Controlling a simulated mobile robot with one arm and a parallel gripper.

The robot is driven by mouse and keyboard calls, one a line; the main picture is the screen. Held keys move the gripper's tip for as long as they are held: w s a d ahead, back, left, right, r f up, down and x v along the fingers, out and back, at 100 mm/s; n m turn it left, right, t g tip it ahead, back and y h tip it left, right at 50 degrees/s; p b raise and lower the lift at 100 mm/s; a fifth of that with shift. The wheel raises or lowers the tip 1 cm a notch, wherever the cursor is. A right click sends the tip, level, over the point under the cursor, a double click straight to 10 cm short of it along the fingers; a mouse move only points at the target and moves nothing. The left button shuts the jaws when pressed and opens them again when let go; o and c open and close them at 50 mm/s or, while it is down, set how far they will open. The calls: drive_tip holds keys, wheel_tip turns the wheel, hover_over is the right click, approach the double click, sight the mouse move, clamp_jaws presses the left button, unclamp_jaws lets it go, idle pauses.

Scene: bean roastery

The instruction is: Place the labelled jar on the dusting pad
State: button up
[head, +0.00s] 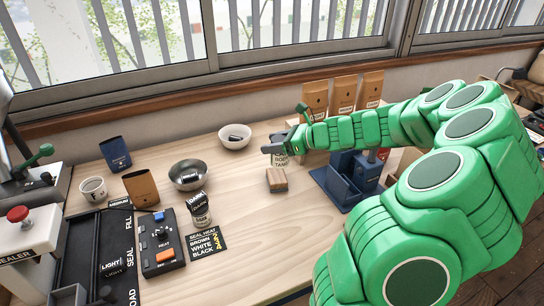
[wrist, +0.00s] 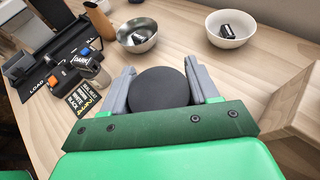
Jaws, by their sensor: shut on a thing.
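My gripper (head: 279,149) is shut on a pale jar (head: 281,161) with black lettering, only partly readable. In the wrist view its round black top (wrist: 160,90) sits between the two grey fingers (wrist: 160,86). A small wooden block (head: 277,180) with a greyish top is just below and in front of the jar in the head view; I cannot tell whether they touch. I cannot clearly make out a dusting pad. Another, clear jar (head: 200,211) marked DARK stands left of my gripper.
A steel bowl (head: 188,175) and a white bowl (head: 235,137) stand to the left. A blue caddy (head: 345,185) is close on the right. Brown bags (head: 343,95) line the back. A card (head: 207,243) and a black control box (head: 162,245) lie in front left. The front centre is clear.

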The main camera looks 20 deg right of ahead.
drive_tip(key=shift+w+d+f, duration=0.2)
drive_tip(key=shift+w+f, duration=0.5)
drive_tip(key=shift+f, duration=0.7)
drive_tip(key=shift+w+d+f, duration=0.15)
drive_tip(key=shift+w+f, duration=0.55)
drive_tip(key=shift+f, duration=0.65)
drive_tip(key=shift+w+d+f, duration=0.2)
drive_tip(key=shift+w+f, duration=0.5)
drive_tip(key=shift+f, duration=0.7)
drive_tip(key=shift+f, duration=0.1)
drive_tip(key=o, duration=1.3)
